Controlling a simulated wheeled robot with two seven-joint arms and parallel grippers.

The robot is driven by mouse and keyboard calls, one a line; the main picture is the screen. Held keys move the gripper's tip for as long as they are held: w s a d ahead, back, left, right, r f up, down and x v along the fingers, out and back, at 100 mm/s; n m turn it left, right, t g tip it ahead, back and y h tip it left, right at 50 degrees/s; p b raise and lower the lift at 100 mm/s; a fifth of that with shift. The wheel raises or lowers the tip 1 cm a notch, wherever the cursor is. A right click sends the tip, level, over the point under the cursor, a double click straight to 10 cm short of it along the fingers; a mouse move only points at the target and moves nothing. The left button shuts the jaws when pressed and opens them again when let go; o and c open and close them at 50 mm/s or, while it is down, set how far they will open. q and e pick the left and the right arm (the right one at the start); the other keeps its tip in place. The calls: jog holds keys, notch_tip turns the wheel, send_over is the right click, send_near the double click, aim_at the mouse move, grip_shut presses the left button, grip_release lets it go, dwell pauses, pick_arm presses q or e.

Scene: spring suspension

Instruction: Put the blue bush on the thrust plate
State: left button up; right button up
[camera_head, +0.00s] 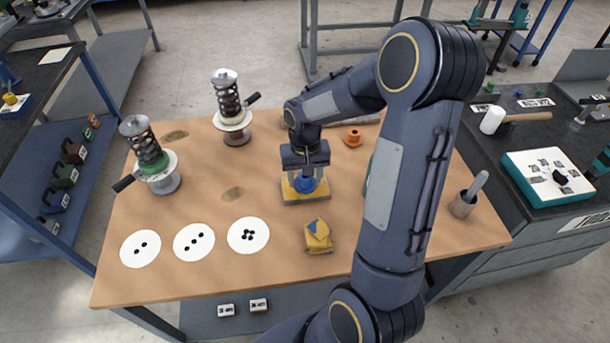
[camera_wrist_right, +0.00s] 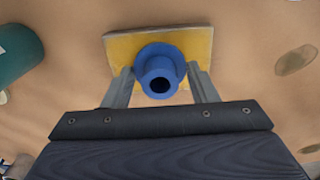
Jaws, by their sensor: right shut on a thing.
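The blue bush (camera_head: 306,185) is a short flanged sleeve with a dark bore. In the right wrist view the blue bush (camera_wrist_right: 159,66) is between the two fingers of my right gripper (camera_wrist_right: 160,85), which is shut on it. A flat yellow rectangular plate (camera_head: 292,196), likely the thrust plate, lies under the bush; it also shows in the right wrist view (camera_wrist_right: 195,45). The bush is over the plate's middle; I cannot tell whether it touches. My right gripper (camera_head: 305,178) points down over the plate. My left gripper is out of view.
Two spring struts (camera_head: 231,108) (camera_head: 148,155) stand on the table's left half. Three white discs with black dots (camera_head: 194,242) lie at the front left. A yellow-and-blue block (camera_head: 318,238) lies in front of the plate. An orange flanged part (camera_head: 353,138) lies behind; a grey cup (camera_head: 463,205) stands right.

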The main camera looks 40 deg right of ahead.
jog(key=shift+f, duration=0.1)
jog(key=shift+f, duration=0.15)
jog(key=o, duration=1)
jog(key=shift+c, duration=0.2)
notch_tip(320, 180, up, 12)
jog(key=s+a+r+n+t+y, duration=0.1)
jog(key=s+a+n+t+y, duration=0.1)
jog(key=s+a, duration=0.4)
jog(key=s+a+r+n+t+y, duration=0.1)
jog(key=s+a+n+t, duration=0.1)
jog(key=s+a, duration=0.5)
jog(key=shift+s+a+r+t+y+p, duration=0.35)
jog(key=shift+s+t, duration=0.45)
jog(key=shift+s, duration=1.25)
